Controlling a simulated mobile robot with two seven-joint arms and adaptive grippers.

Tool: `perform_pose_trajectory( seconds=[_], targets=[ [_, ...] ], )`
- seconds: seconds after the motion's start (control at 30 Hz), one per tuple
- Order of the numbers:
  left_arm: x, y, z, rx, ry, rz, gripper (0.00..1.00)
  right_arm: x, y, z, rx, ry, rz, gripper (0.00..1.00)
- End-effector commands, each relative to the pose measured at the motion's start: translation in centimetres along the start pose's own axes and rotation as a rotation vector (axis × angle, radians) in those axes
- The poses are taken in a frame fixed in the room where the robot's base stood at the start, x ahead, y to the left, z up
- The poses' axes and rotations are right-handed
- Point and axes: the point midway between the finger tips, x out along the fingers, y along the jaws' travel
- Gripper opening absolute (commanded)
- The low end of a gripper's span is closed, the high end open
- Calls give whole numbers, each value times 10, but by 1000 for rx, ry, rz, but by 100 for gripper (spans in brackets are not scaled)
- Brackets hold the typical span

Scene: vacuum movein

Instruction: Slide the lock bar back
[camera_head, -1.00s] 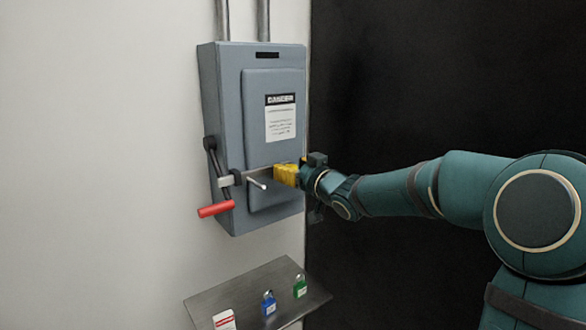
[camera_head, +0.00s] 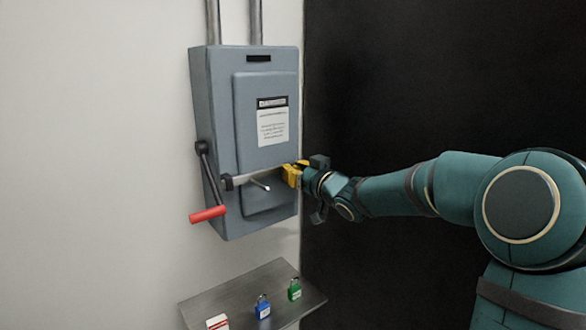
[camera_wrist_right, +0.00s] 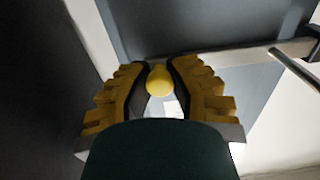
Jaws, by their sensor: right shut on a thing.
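The lock bar (camera_head: 263,173) is a flat metal bar lying level across the front of the grey switch box (camera_head: 215,110). Its left end is at a dark bracket (camera_head: 228,182) on the box's left edge and does not stick out past it. My right gripper (camera_head: 291,174) is at the bar's right end by the box's right edge. In the right wrist view, the right gripper (camera_wrist_right: 158,75) has its yellow fingers shut on a round yellow knob (camera_wrist_right: 159,82), and the bar (camera_wrist_right: 240,55) runs off to the right. My left gripper is not in view.
A black lever with a red grip (camera_head: 208,214) hangs down on the box's left side. A short pin (camera_head: 261,184) juts out below the bar. A metal shelf (camera_head: 255,280) below holds a blue padlock (camera_head: 263,307), a green padlock (camera_head: 294,290) and a red-and-white tag (camera_head: 218,322).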

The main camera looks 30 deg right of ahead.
Motion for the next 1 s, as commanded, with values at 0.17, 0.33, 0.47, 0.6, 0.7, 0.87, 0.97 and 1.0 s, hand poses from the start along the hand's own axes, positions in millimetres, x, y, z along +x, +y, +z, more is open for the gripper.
perform_pose_trajectory(
  seconds=[0.17, 0.33, 0.47, 0.6, 0.7, 0.87, 0.97, 1.0],
  targets=[
    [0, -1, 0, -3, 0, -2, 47, -3, 10, -4, -2, 7, 22, 0],
    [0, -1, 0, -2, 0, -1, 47, -3, 10, -4, -2, 7, 20, 54],
    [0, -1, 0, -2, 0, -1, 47, -2, 8, -3, -1, 5, 18, 54],
    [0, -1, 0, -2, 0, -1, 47, -2, 8, -2, -1, 4, 16, 54],
    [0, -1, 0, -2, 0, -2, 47, -5, 7, -2, -1, 3, 16, 54],
    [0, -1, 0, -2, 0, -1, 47, -25, 7, -2, -2, 3, 17, 54],
    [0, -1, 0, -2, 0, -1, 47, -45, 7, -3, -3, 5, 18, 54],
    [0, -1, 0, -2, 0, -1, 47, -53, 7, -3, -2, 4, 19, 54]
  ],
)
